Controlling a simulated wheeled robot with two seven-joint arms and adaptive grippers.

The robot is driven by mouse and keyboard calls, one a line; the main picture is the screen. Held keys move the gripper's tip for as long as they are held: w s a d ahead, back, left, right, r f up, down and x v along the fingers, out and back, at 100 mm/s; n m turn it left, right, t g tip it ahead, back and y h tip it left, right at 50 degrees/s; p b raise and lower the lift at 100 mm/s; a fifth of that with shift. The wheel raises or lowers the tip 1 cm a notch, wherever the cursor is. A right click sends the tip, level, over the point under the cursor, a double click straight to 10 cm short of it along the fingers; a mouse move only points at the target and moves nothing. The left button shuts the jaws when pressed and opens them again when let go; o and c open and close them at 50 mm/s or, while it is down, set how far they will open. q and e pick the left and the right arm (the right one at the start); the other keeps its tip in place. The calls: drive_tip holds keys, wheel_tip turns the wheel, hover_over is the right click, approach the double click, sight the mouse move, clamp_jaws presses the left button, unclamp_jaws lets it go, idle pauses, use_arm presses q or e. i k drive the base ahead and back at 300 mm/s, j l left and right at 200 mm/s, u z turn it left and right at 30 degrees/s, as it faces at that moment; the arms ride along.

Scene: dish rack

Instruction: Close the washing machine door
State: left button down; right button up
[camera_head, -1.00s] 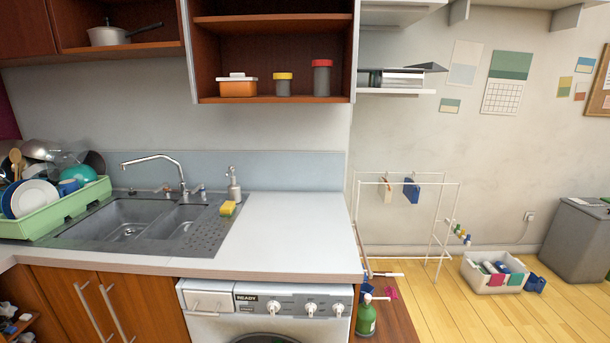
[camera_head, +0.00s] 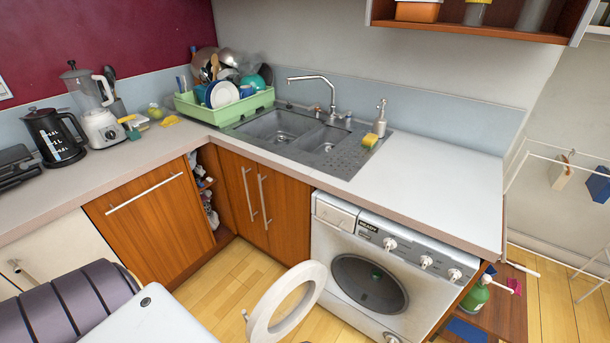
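The washing machine (camera_head: 400,270) stands under the right end of the counter, below the sink side. Its round white door (camera_head: 286,304) is wide open, swung out to the left of the drum opening (camera_head: 368,285) on the machine's front. The door's ring is seen at an angle and stands apart from the machine's front on its free side. Neither gripper is in view. A dark ribbed part and a white panel at the bottom left look like parts of my own body.
A counter (camera_head: 428,198) runs along the back and left, with wooden cupboard doors (camera_head: 158,230) beneath. The wooden floor (camera_head: 240,276) is open left of the machine door. A green bottle (camera_head: 472,298) stands right of the machine. A dish rack (camera_head: 200,108) sits by the sink.

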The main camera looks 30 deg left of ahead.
sight(257, 330)
drive_tip(key=j+z, duration=0.15)
drive_tip(key=j, duration=0.3)
drive_tip(key=k+j+z, duration=0.1)
drive_tip(key=j, duration=0.3)
drive_tip(key=k+j+z, duration=0.15)
drive_tip(key=j, duration=0.3)
drive_tip(key=k+j+z, duration=0.1)
drive_tip(key=j, duration=0.3)
drive_tip(key=k+j+z, duration=0.15)
drive_tip(key=j, duration=0.25)
drive_tip(key=k+j+z, duration=0.15)
drive_tip(key=j, duration=0.25)
drive_tip(key=k+j+z, duration=0.1)
drive_tip(key=j, duration=0.3)
drive_tip(key=k+j+z, duration=0.15)
drive_tip(key=j, duration=0.2)
drive_tip(key=k+l+u, duration=0.2)
drive_tip(key=k+l, duration=0.2)
drive_tip(key=k+l+u, duration=0.2)
drive_tip(key=k, duration=0.45)
drive_tip(key=l, duration=0.1)
